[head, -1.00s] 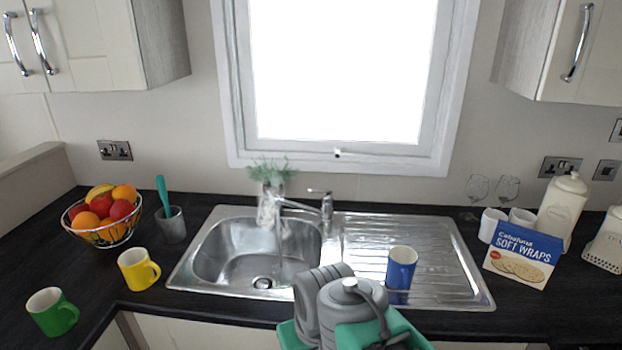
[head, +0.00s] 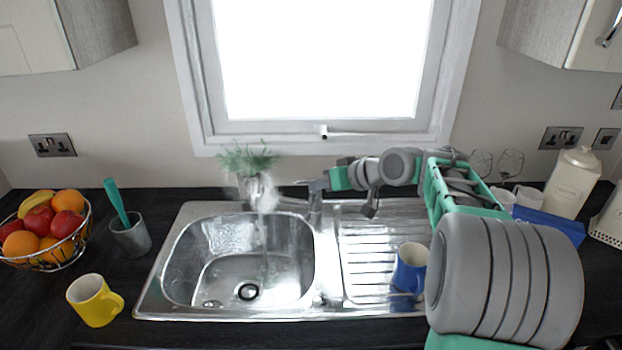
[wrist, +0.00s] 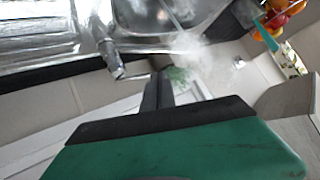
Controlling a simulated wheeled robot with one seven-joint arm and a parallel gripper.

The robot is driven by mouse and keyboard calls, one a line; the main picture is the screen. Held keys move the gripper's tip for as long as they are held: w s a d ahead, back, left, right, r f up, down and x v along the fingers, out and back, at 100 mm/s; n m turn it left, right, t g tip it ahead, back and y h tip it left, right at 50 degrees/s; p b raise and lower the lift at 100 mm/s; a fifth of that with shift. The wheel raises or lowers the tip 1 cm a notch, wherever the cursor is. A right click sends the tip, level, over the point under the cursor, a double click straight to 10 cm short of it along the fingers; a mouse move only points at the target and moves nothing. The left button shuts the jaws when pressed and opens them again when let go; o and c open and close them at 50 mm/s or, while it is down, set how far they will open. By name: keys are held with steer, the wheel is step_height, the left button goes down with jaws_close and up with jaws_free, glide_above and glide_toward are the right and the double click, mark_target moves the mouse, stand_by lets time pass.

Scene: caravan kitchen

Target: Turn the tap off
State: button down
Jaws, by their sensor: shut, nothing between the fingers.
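The silver tap (head: 315,208) stands behind the sink (head: 142,300), at the right of its bowl. Whitish water or spray (head: 264,225) shows by its spout and falls into the bowl. My gripper (head: 312,186) is shut and empty, reaching in from the right with its tip beside the top of the tap. In the wrist view the tap (wrist: 112,56) stands just left of my gripper (wrist: 158,80); the spray (wrist: 195,50) shows beyond. I cannot tell whether the fingers touch the lever, which is partly hidden in the head view.
A blue mug (head: 409,268) stands on the draining board below my arm. White cups (head: 528,197), glasses and a blue box (head: 550,224) are at the right, partly behind my arm. A plant (head: 246,160) is behind the bowl. A yellow mug (head: 92,302) and fruit basket (head: 45,262) are left.

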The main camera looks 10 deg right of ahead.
steer(key=w+d+r+t+y, duration=0.2)
steer(key=w+d+y, duration=0.1)
steer(key=d, duration=0.4)
steer(key=p, duration=0.2)
glide_above(308, 180)
steer(key=s+d, duration=0.1)
steer(key=s, duration=0.1)
steer(key=f, duration=0.1)
steer(key=shift+n+y, duration=0.3)
steer(key=shift+n, duration=0.1)
steer(key=shift+s+a+f+p, duration=0.1)
steer(key=shift+a+f+p, duration=0.2)
steer(key=shift+f, duration=0.75)
steer(key=shift+a+f+p, duration=0.25)
steer(key=shift+f, duration=0.8)
steer(key=f+n+b, duration=0.1)
steer(key=b, duration=0.4)
steer(key=s+a+f+n+h+b, duration=0.1)
steer(key=b, duration=0.4)
steer(key=shift+a+f+n+t+b, duration=0.1)
steer(key=shift+f+n+t+b, duration=0.2)
steer(key=shift+n+t, duration=0.1)
steer(key=shift+a+r, duration=0.1)
steer(key=shift+a, duration=0.05)
